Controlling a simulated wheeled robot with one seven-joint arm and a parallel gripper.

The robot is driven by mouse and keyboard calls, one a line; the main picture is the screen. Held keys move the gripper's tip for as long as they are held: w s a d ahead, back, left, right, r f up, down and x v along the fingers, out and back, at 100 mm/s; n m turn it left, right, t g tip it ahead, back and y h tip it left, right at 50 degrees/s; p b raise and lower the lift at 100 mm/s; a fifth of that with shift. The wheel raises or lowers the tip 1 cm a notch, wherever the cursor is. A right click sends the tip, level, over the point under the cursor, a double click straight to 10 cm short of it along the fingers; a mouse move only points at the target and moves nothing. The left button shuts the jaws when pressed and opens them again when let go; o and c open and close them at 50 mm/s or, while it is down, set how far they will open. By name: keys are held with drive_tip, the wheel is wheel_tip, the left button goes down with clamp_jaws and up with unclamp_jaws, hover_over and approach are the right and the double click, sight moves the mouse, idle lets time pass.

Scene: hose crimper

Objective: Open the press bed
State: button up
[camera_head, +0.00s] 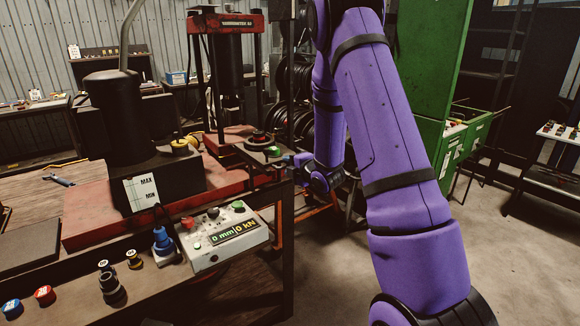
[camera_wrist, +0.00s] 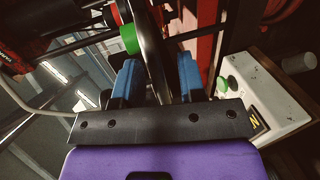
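The red press (camera_head: 262,75) stands at centre-left in the head view. Its bed (camera_head: 245,155) is a dark plate low at the front, with a round dark die and red and green knobs on top. My gripper (camera_head: 297,160) is at the right end of this bed. In the wrist view my gripper (camera_wrist: 158,82) has its two blue fingers apart, one on each side of a thin dark plate edge (camera_wrist: 153,50). Gaps seem to show beside the plate, so I see no firm grip. The green knob (camera_wrist: 130,39) is just beyond the left finger.
A control box (camera_head: 225,235) with buttons and a display sits on the bench front; it also shows at right in the wrist view (camera_wrist: 265,100). A black pump tank (camera_head: 130,130) stands left of the press. A green cabinet (camera_head: 432,90) is at right. Floor at right is clear.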

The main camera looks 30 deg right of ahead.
drive_tip(key=v, duration=1)
drive_tip(key=shift+s, duration=0.35)
idle(0.3)
drive_tip(key=s+a+r+m+g+h, duration=0.1)
drive_tip(key=s+a+r+m+g, duration=0.15)
drive_tip(key=r+m, duration=0.35)
drive_tip(key=s+a+r+m+g+h, duration=0.2)
drive_tip(key=s+a+r+m, duration=0.15)
drive_tip(key=r, duration=0.35)
drive_tip(key=s+a+r+m+g, duration=0.2)
drive_tip(key=s+a+m, duration=0.1)
drive_tip(key=s, duration=0.4)
drive_tip(key=s+a+r+m+g+y, duration=0.1)
drive_tip(key=s+a+r+m+g, duration=0.1)
drive_tip(key=s+a, duration=0.3)
drive_tip(key=s+a+r+m+g+y, duration=0.1)
drive_tip(key=s+a+r+m+g, duration=0.1)
drive_tip(key=s, duration=0.7)
drive_tip(key=a+r+m, duration=0.1)
drive_tip(key=a+m, duration=0.1)
drive_tip(key=shift+s+a, duration=0.4)
